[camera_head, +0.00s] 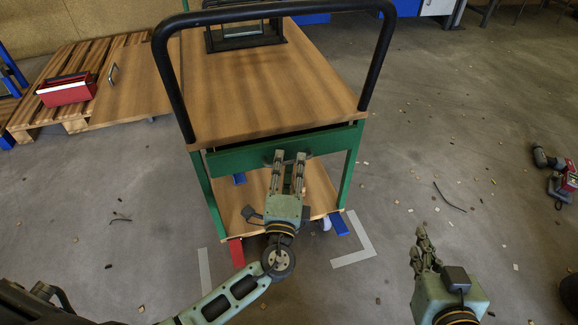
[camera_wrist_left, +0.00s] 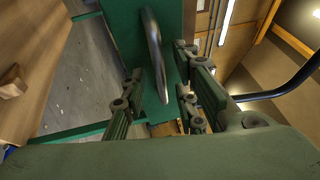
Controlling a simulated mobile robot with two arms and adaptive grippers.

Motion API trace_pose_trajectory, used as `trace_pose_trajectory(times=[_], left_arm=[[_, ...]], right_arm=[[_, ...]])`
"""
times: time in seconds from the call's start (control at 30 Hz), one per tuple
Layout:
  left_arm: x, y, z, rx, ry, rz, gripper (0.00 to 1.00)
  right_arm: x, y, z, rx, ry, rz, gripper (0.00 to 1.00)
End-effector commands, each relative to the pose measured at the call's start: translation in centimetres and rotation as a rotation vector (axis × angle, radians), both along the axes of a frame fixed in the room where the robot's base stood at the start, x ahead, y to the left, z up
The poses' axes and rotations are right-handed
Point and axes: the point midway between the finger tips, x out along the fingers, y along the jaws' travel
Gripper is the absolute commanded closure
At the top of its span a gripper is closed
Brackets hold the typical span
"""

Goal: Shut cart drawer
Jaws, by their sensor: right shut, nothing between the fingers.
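The cart has a wooden top (camera_head: 265,90), green legs and a green drawer front (camera_head: 232,159) under the near edge. A dark gap shows between the top and the drawer front, so the drawer seems to stand out a little. My left gripper (camera_head: 289,156) is at the drawer front with its fingers apart. In the left wrist view, the metal drawer handle (camera_wrist_left: 154,55) lies between the fingers of my left gripper (camera_wrist_left: 160,82), which are open around it. Contact is unclear. My right gripper (camera_head: 420,236) is shut and empty, right of the cart over the floor.
A black push bar (camera_head: 372,75) arches over the cart's near end. A dark frame (camera_head: 245,36) stands on its top. A lower shelf (camera_head: 318,190) lies beneath. A red box (camera_head: 66,92) sits on pallets at left. A tool (camera_head: 558,175) and small debris lie on the floor at right.

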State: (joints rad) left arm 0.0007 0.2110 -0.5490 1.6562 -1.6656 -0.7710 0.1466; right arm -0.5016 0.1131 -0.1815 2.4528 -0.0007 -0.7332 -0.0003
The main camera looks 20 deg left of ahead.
Motion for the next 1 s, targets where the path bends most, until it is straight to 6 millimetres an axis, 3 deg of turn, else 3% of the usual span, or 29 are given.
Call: trace_pose_trajectory(times=[0.2, 0.5, 1.0], left_arm=[[0.03, 0.03, -0.01, 0.0, 0.001, 0.001, 0.74], [0.0, 0.03, -0.03, 0.0, 0.001, 0.001, 1.0], [0.01, 0.07, -0.12, 0.001, 0.002, 0.001, 1.0]], right_arm=[[0.01, 0.03, -0.01, 0.001, 0.0, 0.001, 1.0], [0.02, 0.05, 0.0, 0.001, -0.001, 0.001, 1.0], [0.03, 0.04, -0.01, 0.001, -0.001, 0.001, 1.0]])
